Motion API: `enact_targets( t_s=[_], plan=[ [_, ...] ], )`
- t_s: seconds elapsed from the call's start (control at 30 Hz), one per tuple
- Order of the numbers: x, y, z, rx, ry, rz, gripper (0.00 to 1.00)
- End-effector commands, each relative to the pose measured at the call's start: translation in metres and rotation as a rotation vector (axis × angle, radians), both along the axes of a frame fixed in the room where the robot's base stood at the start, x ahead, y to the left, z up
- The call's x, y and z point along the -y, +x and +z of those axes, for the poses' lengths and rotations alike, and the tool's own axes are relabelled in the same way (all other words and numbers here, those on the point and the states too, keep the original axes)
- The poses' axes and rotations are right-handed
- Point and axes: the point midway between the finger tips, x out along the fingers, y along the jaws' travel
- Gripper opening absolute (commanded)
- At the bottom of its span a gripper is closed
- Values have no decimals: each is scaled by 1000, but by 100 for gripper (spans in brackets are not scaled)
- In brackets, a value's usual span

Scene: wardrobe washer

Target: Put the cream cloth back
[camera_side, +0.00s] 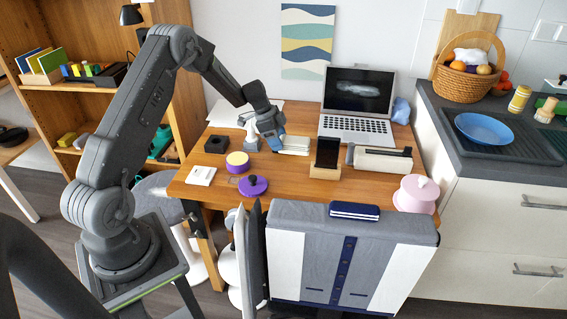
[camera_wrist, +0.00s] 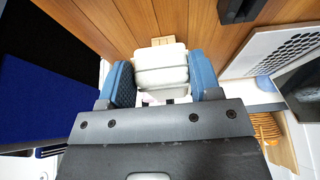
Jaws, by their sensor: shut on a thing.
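The cream cloth (camera_wrist: 160,68) is a pale, folded, layered bundle between the two blue finger pads of my gripper (camera_wrist: 162,80) in the wrist view. My gripper is shut on it, with a pad against each side. In the side view my gripper (camera_side: 274,142) is low over the middle back of the wooden desk, and the cream cloth (camera_side: 296,144) shows just right of the fingers. The cloth is close to the desk top; I cannot tell whether it touches it. My fingers hide part of it.
An open laptop (camera_side: 357,112) stands behind and right on the desk (camera_side: 303,188). A phone on a wooden stand (camera_side: 326,158) is right of the cloth. A black box (camera_side: 216,144), yellow-topped tin (camera_side: 238,162) and purple lid (camera_side: 253,185) lie left and in front. A grey garment (camera_side: 345,228) hangs at the front.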

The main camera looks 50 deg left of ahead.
Motion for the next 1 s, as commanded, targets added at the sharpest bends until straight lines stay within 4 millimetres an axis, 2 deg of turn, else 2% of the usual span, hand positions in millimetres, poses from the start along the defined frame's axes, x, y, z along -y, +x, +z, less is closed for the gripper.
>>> enact_targets(
  t_s=[0.17,0.47,1.0],
  plan=[
    [-1,1,35,6,3,0,35],
    [-1,1,109,5,4,0,35],
    [15,94,108,-8,11,276,35]
  ],
)
